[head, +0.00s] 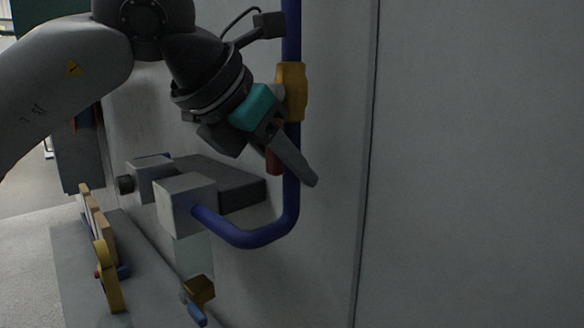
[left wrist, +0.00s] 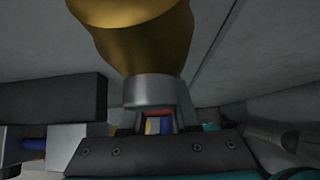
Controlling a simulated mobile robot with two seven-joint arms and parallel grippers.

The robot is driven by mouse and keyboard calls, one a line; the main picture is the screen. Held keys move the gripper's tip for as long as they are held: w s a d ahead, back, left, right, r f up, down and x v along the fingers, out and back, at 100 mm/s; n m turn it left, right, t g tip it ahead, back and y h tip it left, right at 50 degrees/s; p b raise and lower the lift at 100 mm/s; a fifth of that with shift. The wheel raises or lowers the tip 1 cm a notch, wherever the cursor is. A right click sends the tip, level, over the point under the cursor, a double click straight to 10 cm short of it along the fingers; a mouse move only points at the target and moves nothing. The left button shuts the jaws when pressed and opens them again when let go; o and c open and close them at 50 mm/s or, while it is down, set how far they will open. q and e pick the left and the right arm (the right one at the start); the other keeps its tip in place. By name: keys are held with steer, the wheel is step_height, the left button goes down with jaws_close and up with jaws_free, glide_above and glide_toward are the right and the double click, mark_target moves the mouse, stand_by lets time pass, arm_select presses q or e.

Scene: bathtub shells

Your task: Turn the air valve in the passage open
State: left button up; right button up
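The air valve has a brass-yellow body (head: 291,92) on a vertical blue pipe (head: 291,205) against the grey wall. In the left wrist view the valve body (left wrist: 145,38) fills the top, with a silver collar (left wrist: 155,90) below it. A small red part (head: 273,161), perhaps the valve's lever, shows beside my left gripper's finger. My left gripper (head: 290,158) is at the valve, its long grey finger crossing in front of the pipe. The other finger is hidden, so I cannot tell whether it grips the red part. My right gripper is not in view.
The pipe bends left at the bottom into a grey block (head: 187,204) on the wall. A dark box (head: 232,186) sits behind it. A yellow tool-like piece (head: 108,277) stands on the low grey ledge (head: 75,265). The wall to the right is bare.

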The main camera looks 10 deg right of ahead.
arm_select(q)
steer(key=o, duration=0.4)
steer(key=shift+f, duration=0.1)
steer(key=shift+c, duration=0.2)
steer(key=shift+a, duration=0.1)
steer(key=v, duration=1.5)
steer(key=shift+p, duration=0.45)
steer(key=shift+s, duration=0.15)
